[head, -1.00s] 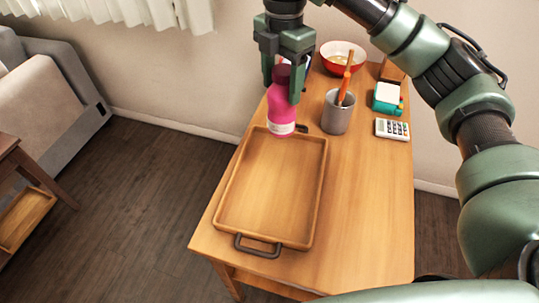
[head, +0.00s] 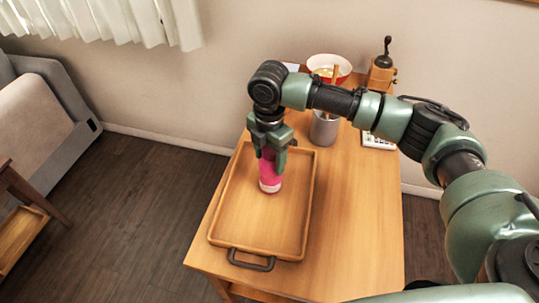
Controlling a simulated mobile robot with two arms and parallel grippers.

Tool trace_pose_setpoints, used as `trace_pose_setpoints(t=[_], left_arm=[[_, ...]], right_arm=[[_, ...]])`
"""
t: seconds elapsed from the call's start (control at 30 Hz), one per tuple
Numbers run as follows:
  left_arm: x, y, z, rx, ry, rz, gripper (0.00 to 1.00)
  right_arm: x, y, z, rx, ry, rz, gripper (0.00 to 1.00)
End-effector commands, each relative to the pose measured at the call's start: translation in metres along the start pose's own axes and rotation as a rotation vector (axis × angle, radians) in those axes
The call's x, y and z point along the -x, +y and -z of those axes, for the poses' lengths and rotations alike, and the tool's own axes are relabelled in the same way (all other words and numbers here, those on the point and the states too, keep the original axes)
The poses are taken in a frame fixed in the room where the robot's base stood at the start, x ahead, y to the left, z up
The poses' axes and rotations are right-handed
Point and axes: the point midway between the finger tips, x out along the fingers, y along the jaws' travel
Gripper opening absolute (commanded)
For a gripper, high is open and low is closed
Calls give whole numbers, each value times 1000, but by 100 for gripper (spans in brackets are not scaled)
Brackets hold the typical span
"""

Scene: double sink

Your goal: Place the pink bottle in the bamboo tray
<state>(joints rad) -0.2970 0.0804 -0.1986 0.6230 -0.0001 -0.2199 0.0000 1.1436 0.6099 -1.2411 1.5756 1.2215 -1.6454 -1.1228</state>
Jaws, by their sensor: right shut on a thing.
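The pink bottle (head: 269,178) is upright within the outline of the bamboo tray (head: 262,238), towards its far half. My right gripper (head: 270,157) is shut on the bottle's upper part from above and hides its cap. I cannot tell whether the bottle's base touches the tray floor. The tray lies on the wooden table with a dark handle at its near end, and the rest of its floor is empty. My left gripper is not in view.
Behind the tray stand a grey cup (head: 324,130) with utensils, a red and white bowl (head: 329,68) and a wooden grinder (head: 382,72). A calculator (head: 378,141) is partly hidden by my arm. The table's right front (head: 355,235) is clear.

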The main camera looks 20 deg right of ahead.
Motion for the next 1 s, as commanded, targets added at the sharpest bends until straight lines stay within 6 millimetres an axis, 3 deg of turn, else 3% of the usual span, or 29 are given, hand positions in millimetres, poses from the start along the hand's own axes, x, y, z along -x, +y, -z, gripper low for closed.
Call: trace_pose_setpoints(t=[0.37,0.4,0.47,0.83,1.0], left_arm=[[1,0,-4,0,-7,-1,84],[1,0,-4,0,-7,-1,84],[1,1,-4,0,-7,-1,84],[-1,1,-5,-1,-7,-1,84],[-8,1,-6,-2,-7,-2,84]], right_arm=[[-4,0,0,1,1,0,10],[-4,0,0,1,1,-1,67],[-4,0,0,1,1,-1,80],[0,1,0,1,-1,-2,80],[22,1,0,3,0,-6,80]])
